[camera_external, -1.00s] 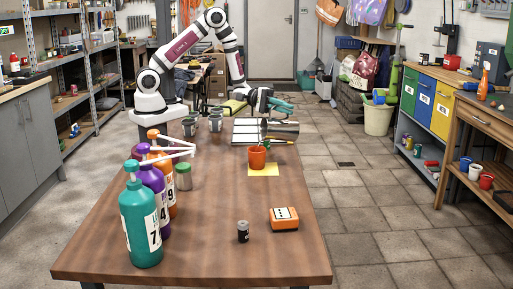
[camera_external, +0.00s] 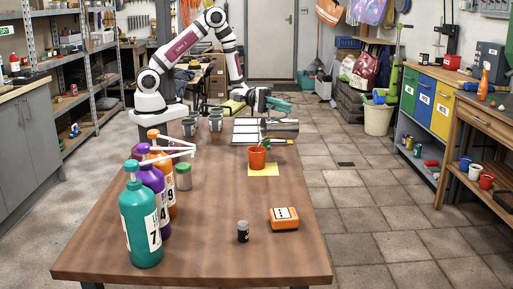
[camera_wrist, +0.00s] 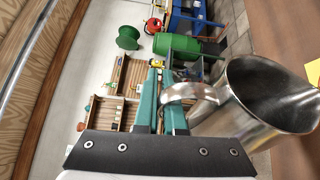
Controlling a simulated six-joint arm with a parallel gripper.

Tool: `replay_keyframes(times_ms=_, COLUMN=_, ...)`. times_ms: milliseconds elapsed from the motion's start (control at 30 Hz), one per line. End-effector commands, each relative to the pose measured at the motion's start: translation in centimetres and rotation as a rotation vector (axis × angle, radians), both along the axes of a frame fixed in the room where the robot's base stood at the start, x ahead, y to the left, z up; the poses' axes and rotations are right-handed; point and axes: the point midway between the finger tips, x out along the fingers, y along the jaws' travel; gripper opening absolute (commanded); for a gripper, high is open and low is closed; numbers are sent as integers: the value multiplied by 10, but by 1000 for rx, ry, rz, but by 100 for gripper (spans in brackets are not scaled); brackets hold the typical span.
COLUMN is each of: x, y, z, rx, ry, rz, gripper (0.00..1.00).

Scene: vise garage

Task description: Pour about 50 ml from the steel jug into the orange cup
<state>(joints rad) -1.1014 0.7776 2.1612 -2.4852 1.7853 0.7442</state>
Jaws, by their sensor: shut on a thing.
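The steel jug (camera_external: 284,128) is tilted onto its side above the far part of the table, its mouth toward the orange cup. My gripper (camera_external: 262,103) is shut on the jug's handle. In the wrist view my gripper (camera_wrist: 160,105) has its teal fingers on the handle of the jug (camera_wrist: 240,120), and the open mouth faces right. The orange cup (camera_external: 257,158) stands upright on a yellow sheet (camera_external: 264,171), just below and left of the jug. Whether liquid flows, or what level the cup holds, I cannot tell.
Pump bottles (camera_external: 141,225) stand at the left front, beside a green-lidded jar (camera_external: 184,177). An orange boxed device (camera_external: 284,219) and a small dark canister (camera_external: 243,232) are at the right front. The middle of the table is clear.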

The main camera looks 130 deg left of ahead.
Motion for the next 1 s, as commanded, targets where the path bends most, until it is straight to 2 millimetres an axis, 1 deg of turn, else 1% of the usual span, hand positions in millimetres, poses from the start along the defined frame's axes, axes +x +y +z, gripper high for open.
replay_keyframes(times_ms=33, x=1, y=3, z=-1, rx=-18, ry=10, rz=0, gripper=0)
replay_keyframes(times_ms=67, x=6, y=12, z=-5, rx=-78, ry=42, rz=1, gripper=0)
replay_keyframes(times_ms=100, x=15, y=31, z=-14, rx=-172, ry=92, rz=1, gripper=0)
replay_keyframes(times_ms=133, x=20, y=40, z=-20, rx=-234, ry=124, rz=2, gripper=0)
replay_keyframes(times_ms=167, x=21, y=43, z=-25, rx=-283, ry=149, rz=3, gripper=0)
replay_keyframes(times_ms=467, x=27, y=53, z=-43, rx=-440, ry=229, rz=4, gripper=0)
replay_keyframes(times_ms=1000, x=27, y=53, z=-43, rx=-443, ry=230, rz=3, gripper=0)
